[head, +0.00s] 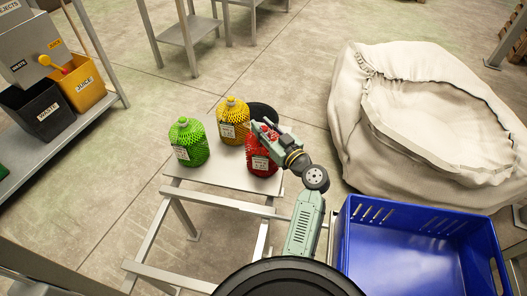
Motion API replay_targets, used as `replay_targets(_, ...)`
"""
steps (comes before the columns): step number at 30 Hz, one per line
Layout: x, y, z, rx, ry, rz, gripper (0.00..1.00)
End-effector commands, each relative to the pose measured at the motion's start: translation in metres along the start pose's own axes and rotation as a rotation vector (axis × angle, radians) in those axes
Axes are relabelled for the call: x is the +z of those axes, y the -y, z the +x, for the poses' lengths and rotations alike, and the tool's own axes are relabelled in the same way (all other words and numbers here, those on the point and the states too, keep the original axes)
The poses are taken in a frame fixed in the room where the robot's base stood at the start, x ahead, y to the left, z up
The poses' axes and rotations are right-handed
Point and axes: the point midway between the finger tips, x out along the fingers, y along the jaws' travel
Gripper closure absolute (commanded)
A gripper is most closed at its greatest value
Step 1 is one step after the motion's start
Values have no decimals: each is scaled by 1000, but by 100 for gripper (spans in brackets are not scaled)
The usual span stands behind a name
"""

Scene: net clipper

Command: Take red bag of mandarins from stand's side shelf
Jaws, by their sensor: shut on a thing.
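The red bag of mandarins (260,160) stands on the small side shelf (215,177) of the metal stand (150,238). It is a red net bag with a white label, and my gripper covers its top and right side. My gripper (264,134) is at the top of the red bag and shut on it. The bag looks upright. Whether its base still touches the shelf is hard to tell.
A green net bag (188,142) and a yellow net bag (232,118) stand close by on the left and behind. A dark round object (262,110) is behind my gripper. A blue crate (405,245) and a large pale sack (430,120) are to the right.

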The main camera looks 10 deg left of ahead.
Motion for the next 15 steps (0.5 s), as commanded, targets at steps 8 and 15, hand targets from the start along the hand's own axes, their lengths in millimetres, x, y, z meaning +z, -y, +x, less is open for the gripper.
replay_targets(8, 0, 0, 0, 0, 0, 0, 97)
replay_targets(15, 0, 0, 0, 0, 0, 0, 100)
